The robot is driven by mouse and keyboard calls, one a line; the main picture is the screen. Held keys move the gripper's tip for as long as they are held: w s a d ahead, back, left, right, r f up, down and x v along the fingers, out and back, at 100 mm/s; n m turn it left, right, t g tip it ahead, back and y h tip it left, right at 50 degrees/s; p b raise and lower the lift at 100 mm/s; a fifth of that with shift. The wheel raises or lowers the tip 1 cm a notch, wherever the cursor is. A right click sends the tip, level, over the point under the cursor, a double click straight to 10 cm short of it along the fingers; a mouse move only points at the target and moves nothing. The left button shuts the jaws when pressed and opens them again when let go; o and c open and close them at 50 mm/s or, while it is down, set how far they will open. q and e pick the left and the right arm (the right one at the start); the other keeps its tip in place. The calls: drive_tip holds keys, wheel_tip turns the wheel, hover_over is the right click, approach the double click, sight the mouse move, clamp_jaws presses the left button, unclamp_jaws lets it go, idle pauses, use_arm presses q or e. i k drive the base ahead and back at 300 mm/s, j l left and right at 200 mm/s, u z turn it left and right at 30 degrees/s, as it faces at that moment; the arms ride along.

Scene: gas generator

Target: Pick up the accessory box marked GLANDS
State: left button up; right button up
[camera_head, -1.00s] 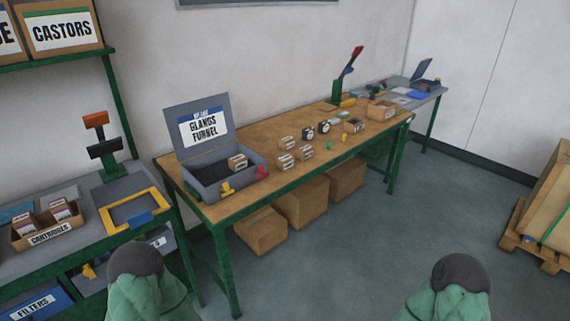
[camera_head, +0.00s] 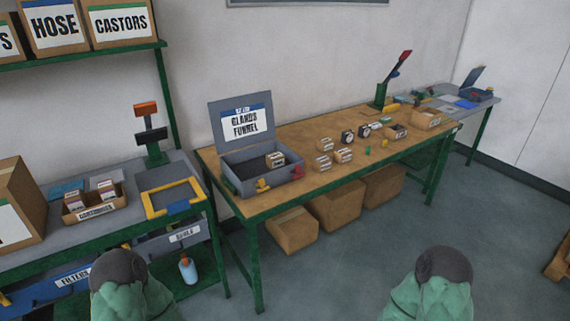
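A grey open kit case (camera_head: 262,187) stands on the left end of the wooden workbench. The label in its lid (camera_head: 241,122) reads GLANDS and FUNNEL under a smaller line. One small labelled box (camera_head: 275,159) sits inside the case. Several similar small boxes stand right of it on the bench, among them a front box (camera_head: 322,162), one beside it (camera_head: 343,155) and one behind (camera_head: 325,144). Their print is too small to read, so I cannot tell which is marked GLANDS. Only rounded green and dark parts of my arms show at the bottom; neither gripper is in view.
The wooden bench (camera_head: 290,199) has green legs and brown cartons (camera_head: 337,207) beneath. Gauges and a green lever press (camera_head: 388,88) stand farther right. The left grey bench holds a cartridges tray (camera_head: 95,206) and a yellow frame (camera_head: 172,196). Grey floor in front of the benches is open.

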sight(323, 163)
drive_tip(key=i+l+u, duration=0.2)
drive_tip(key=u, duration=0.25)
drive_tip(key=i+l+u, duration=0.15)
drive_tip(key=l+u, duration=0.3)
drive_tip(key=i+l+u, duration=0.1)
drive_tip(key=l+u, duration=0.65)
drive_tip(key=u, duration=0.15)
drive_tip(key=i, duration=0.05)
